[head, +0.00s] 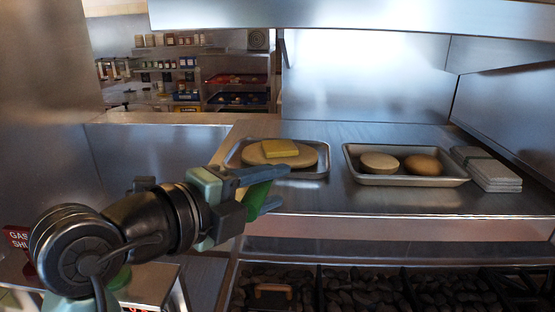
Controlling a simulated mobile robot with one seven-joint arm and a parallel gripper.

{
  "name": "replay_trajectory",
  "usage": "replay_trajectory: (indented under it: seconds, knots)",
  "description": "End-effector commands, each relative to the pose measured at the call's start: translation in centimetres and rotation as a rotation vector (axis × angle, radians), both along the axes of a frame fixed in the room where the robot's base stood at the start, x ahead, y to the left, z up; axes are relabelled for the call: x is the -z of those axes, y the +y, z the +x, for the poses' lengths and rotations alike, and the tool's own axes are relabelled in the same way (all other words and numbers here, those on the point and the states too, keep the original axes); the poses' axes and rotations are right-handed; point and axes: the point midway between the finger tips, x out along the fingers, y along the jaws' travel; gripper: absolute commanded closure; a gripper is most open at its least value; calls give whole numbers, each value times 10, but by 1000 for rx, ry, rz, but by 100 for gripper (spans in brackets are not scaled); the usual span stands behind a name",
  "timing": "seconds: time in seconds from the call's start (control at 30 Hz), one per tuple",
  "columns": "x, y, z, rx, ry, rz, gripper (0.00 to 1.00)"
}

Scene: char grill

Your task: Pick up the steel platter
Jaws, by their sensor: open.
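A shallow rounded steel platter (316,173) sits on the steel shelf at the centre of the head view. A flat tan round piece (300,160) lies in it with a yellow slab (280,148) on top. My gripper (277,187) is open and empty at the platter's front left. Its fingers point right, and the upper finger overlaps the platter's near left rim in the picture. I cannot tell whether it touches the rim. Part of that rim is hidden behind the finger.
A rectangular metal tray (410,181) with two buns stands right of the platter. Folded grey cloths (488,170) lie beside it. Below the shelf (400,202) is a grill bed of dark lumps (350,285). Steel walls and an overhead ledge (350,15) enclose the shelf.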

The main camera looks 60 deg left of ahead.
Motion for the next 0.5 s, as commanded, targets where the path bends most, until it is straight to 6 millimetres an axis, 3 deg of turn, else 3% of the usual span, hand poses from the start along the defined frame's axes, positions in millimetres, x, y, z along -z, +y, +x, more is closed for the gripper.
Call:
replay_trajectory:
  seconds: [0.1,0.33,0.5]
  knots:
    - [1,0,0,0,1,-1,56]
    - [1,0,0,0,0,-1,97]
    - [0,0,0,1,0,-1,100]
